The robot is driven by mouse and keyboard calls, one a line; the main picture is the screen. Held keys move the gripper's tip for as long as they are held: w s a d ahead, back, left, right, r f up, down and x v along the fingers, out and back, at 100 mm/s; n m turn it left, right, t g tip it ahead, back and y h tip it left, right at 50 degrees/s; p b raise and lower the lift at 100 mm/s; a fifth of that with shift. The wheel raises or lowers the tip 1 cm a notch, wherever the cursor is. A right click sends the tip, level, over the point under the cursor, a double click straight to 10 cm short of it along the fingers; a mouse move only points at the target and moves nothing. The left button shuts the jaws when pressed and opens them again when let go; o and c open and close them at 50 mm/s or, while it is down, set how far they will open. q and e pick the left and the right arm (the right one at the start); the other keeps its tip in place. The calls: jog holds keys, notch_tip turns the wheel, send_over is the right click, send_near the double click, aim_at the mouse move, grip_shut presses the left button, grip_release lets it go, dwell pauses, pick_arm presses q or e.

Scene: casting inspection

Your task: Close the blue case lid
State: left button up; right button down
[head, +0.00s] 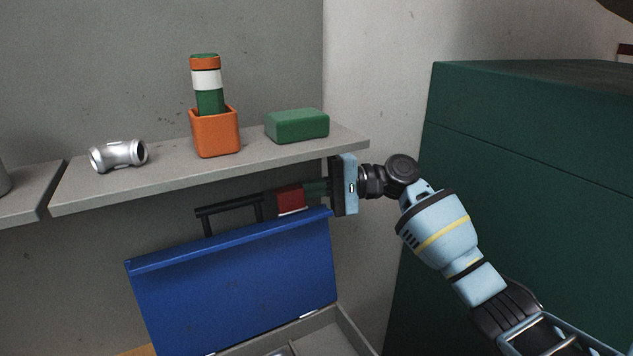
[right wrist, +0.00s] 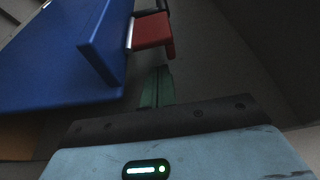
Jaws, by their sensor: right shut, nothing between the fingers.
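The blue case lid (head: 235,285) stands open, tilted up below a grey shelf. It also shows at the left of the right wrist view (right wrist: 60,55). A black handle (head: 230,208) and a red block like a latch (head: 290,198) sit at its top edge. The red block also shows in the right wrist view (right wrist: 152,31). The case's grey inside (head: 335,337) shows at the bottom of the head view. My right gripper (head: 312,188) is shut and empty, its fingertips near the red block at the lid's upper right corner; whether they touch it I cannot tell. My left gripper is out of view.
The grey shelf (head: 180,182) is just above my right gripper. It holds a silver pipe fitting (head: 118,155), an orange cup (head: 214,133) with a banded green cylinder (head: 208,88), and a green block (head: 297,126). A dark green cabinet (head: 520,190) stands at right.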

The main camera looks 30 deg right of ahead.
jog(key=s, duration=0.2)
jog(key=shift+s+r, duration=0.3)
jog(key=shift+s, duration=0.05)
jog(key=shift+s+a, duration=0.15)
